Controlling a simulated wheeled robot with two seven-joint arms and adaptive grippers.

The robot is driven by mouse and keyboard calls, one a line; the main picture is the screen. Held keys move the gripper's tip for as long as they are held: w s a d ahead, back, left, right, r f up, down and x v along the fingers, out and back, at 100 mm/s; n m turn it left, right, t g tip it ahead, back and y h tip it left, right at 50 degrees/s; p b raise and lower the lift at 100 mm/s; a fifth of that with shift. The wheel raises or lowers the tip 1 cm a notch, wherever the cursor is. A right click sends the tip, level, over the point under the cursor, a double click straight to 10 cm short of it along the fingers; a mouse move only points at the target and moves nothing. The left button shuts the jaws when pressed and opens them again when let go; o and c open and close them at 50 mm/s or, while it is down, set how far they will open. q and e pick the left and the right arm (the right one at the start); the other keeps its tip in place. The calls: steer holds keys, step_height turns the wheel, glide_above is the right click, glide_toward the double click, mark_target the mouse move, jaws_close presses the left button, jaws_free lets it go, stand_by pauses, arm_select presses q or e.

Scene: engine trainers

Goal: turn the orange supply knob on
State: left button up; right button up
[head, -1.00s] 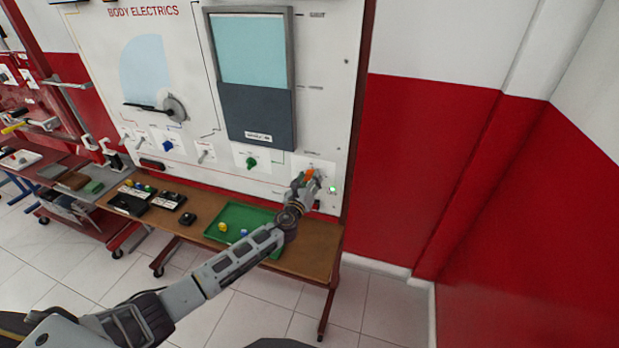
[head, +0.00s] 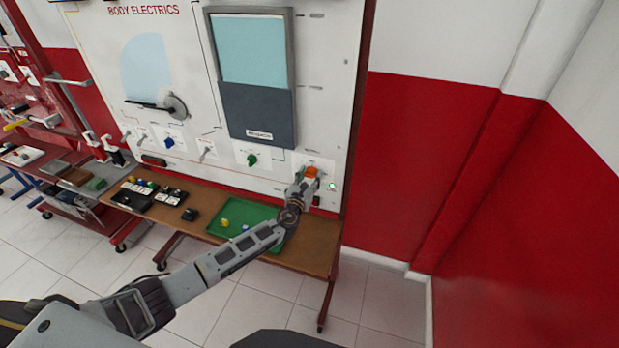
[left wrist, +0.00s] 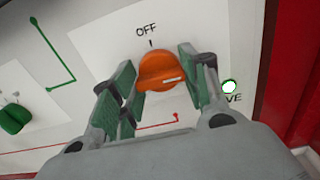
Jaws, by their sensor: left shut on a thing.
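The orange supply knob (head: 311,172) is at the lower right of the white board, and my left gripper (head: 305,180) is on it. In the left wrist view the knob (left wrist: 163,72) sits between the green-padded fingers of my left gripper (left wrist: 158,84), which is shut on it. The knob's white line lies nearly crosswise, pointing right, away from the OFF mark (left wrist: 147,31) above it. A lamp (left wrist: 229,87) right of the knob is lit; it shows green in the head view (head: 333,187). My right gripper is not in view.
A green knob (head: 252,160) and a dark panel (head: 258,114) are left of the orange knob. A green tray (head: 213,230) and small black boxes (head: 168,197) rest on the wooden bench (head: 318,258) below. Clear floor lies right of the bench.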

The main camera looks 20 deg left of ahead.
arm_select(q)
steer(key=shift+f, duration=0.1)
steer(key=o, duration=1)
steer(key=shift+s, duration=0.1)
steer(key=shift+s+a, duration=0.2)
steer(key=shift+s, duration=5.7)
